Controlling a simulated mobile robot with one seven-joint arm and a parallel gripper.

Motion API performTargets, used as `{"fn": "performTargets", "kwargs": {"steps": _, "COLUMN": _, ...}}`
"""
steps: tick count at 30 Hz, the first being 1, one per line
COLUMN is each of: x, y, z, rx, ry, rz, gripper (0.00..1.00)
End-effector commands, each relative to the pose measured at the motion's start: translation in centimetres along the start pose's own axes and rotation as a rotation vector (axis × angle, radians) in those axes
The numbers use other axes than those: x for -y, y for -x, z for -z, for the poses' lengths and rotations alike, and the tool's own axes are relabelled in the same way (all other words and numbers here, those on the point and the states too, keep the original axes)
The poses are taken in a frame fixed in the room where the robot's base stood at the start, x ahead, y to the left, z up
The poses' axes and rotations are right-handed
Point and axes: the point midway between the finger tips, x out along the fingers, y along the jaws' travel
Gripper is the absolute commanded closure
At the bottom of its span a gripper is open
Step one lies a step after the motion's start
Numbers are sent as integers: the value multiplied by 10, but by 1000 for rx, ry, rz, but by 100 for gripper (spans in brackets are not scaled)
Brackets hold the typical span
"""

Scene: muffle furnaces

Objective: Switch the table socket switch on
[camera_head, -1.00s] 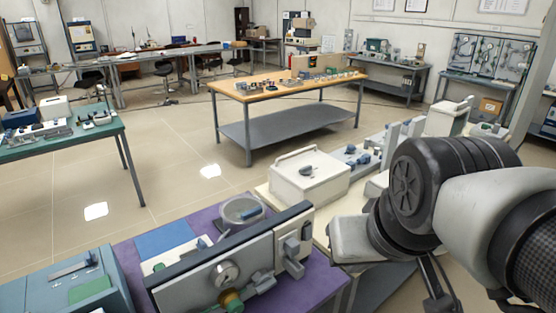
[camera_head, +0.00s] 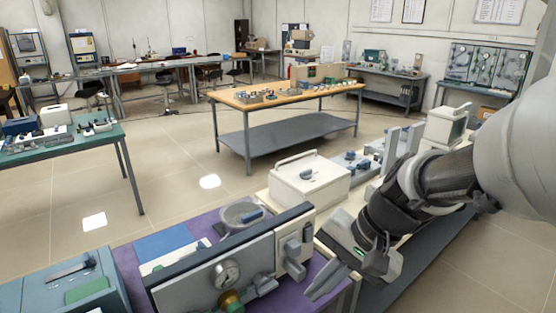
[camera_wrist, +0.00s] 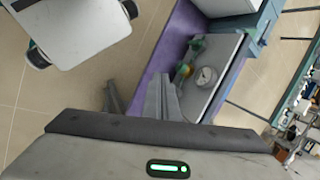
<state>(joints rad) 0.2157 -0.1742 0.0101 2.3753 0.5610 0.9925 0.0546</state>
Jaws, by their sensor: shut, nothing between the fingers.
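A grey panel unit with a round dial (camera_head: 228,273) stands on the purple-topped table (camera_head: 207,223) at the lower middle of the head view. At its right end is a pale plate with a grey switch-like block (camera_head: 293,250); I cannot tell for sure whether this is the table socket switch, or its position. My gripper (camera_head: 325,281) is shut and empty, just right of this plate near the table's right edge, pointing down and left. In the wrist view, my gripper fingers (camera_wrist: 140,98) are beside the purple table edge, apart from the panel and its dial (camera_wrist: 206,76).
A white box with a handle (camera_head: 309,180) stands behind the panel on the right. A grey bowl (camera_head: 241,213) is behind the panel. A teal box (camera_head: 72,282) is at the left. Open floor (camera_head: 175,180) lies beyond.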

Motion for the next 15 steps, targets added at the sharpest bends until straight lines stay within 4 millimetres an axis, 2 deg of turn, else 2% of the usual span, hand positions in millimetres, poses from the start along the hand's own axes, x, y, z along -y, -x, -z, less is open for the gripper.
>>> {"fn": "performTargets", "kwargs": {"steps": 1, "x": -4, "y": -20, "z": 7, "rx": 60, "ry": -110, "rz": 48, "gripper": 100}}
{"fn": "performTargets", "kwargs": {"steps": 5, "x": 3, "y": -50, "z": 27, "rx": 196, "ry": -384, "rz": 205, "gripper": 100}}
{"fn": "performTargets", "kwargs": {"steps": 8, "x": 6, "y": -68, "z": 52, "rx": 284, "ry": -595, "rz": 343, "gripper": 100}}
{"fn": "performTargets", "kwargs": {"steps": 11, "x": 4, "y": -83, "z": 86, "rx": 357, "ry": -806, "rz": 494, "gripper": 100}}
{"fn": "performTargets", "kwargs": {"steps": 15, "x": -12, "y": -99, "z": 141, "rx": 429, "ry": -1086, "rz": 717, "gripper": 100}}
